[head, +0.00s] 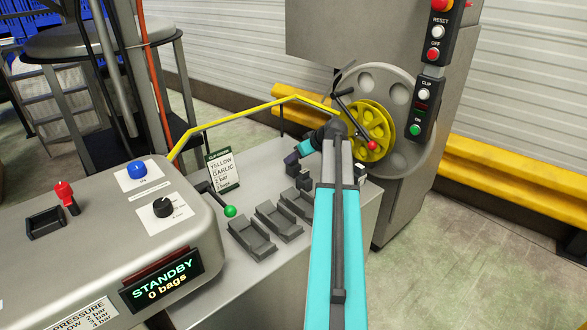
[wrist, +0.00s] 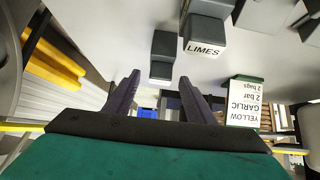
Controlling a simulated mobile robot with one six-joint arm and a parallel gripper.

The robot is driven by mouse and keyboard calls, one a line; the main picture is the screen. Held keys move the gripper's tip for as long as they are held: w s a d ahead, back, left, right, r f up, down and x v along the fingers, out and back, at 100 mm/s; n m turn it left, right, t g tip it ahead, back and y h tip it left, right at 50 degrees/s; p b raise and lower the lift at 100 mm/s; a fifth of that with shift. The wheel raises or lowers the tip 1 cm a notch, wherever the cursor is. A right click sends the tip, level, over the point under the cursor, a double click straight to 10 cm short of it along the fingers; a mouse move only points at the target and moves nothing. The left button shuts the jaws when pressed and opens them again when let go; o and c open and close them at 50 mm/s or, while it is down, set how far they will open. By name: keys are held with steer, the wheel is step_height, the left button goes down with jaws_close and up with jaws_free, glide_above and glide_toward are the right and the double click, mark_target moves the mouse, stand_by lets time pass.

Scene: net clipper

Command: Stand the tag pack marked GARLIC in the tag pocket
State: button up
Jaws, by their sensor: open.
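My gripper (wrist: 160,88) is open and empty in the wrist view, its two dark fingers apart. A dark block-shaped pack with a white label marked LIMES (wrist: 204,48) lies just beyond the fingers, up and to the right. A second dark block (wrist: 162,55) stands beside it on the grey top, its label not visible. No pack marked GARLIC can be read in either view. I cannot tell which part is the tag pocket. In the head view my arm hides part of the bench around the gripper.
An order card (head: 223,169) reading YELLOW GARLIC stands on the bench. Dark trays (head: 250,238) sit in front of it. The console display (head: 162,279) reads STANDBY, 0 bags. A green-knobbed lever (head: 230,211) and the yellow reel (head: 367,130) are near my arm.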

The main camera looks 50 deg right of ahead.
mark_target(297, 166)
steer(key=shift+c, duration=0.3)
jaws_close()
stand_by(0.3)
steer(key=shift+r, duration=0.1)
step_height(297, 166, up, 10)
stand_by(0.7)
stand_by(0.5)
